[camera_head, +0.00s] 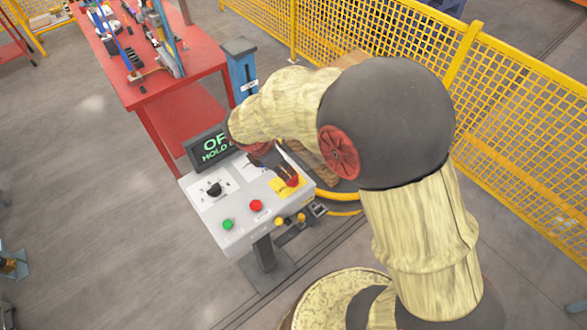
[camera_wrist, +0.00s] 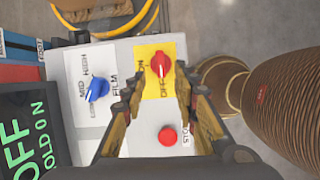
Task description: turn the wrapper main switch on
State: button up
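The wrapper main switch is a red rotary knob (camera_wrist: 161,65) on a yellow plate (camera_wrist: 148,52) marked ON and OFF. In the wrist view its handle lies roughly along the picture's vertical. In the head view the yellow plate (camera_head: 278,187) is at the right of the grey control panel (camera_head: 240,224), with the knob partly hidden by my gripper (camera_head: 284,171). In the wrist view my gripper (camera_wrist: 158,86) is open, with its fingers apart on either side of the knob; contact cannot be told. The display (camera_head: 209,147) reads OFF with HOLD text below; it also shows in the wrist view (camera_wrist: 30,135).
Near the switch are a blue film knob (camera_wrist: 97,89) and a red stop button (camera_wrist: 168,136). The panel also has a black knob (camera_head: 214,189), a green button (camera_head: 228,224) and a red button (camera_head: 256,205). A red table (camera_head: 150,88) and yellow fence (camera_head: 520,120) stand behind.

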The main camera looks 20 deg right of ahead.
aim_at(291, 177)
jog(key=shift+n, duration=0.3)
jog(key=b+x, duration=0.1)
jog(key=x, duration=0.6)
jog(key=shift+d+f, duration=0.1)
jog(key=shift+f, duration=0.3)
jog(key=shift+c, duration=1)
grip_shut()
